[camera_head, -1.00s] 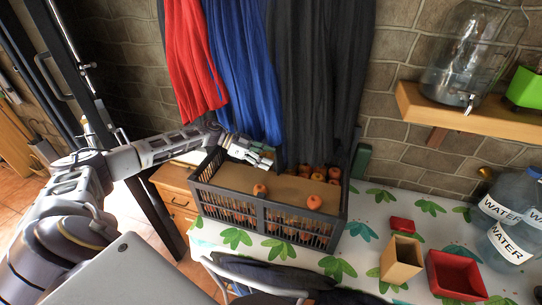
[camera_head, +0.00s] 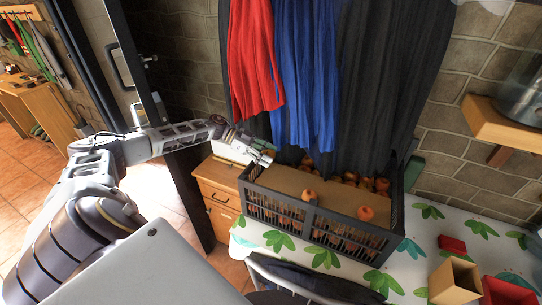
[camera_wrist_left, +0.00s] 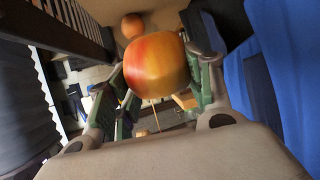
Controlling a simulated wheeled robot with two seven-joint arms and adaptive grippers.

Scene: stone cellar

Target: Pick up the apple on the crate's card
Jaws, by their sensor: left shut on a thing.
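My left gripper (camera_head: 262,154) is shut on an apple (camera_wrist_left: 157,66), red and yellow, which sits between its green-padded fingers in the left wrist view. In the head view the gripper is by the back left corner of the black crate (camera_head: 318,222); the held apple is hard to make out there. The brown card (camera_head: 335,192) lies in the crate. Two apples sit apart on it, one near the front middle (camera_head: 309,195) and one at the right (camera_head: 365,213). One card apple also shows beyond the held one in the left wrist view (camera_wrist_left: 132,25). My right gripper is out of view.
Several more apples (camera_head: 367,183) lie at the crate's back, partly behind hanging red, blue and dark cloths (camera_head: 305,85). A wooden drawer cabinet (camera_head: 218,195) stands left of the crate. On the leaf-patterned table (camera_head: 410,255) at right are red and wooden boxes (camera_head: 454,282).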

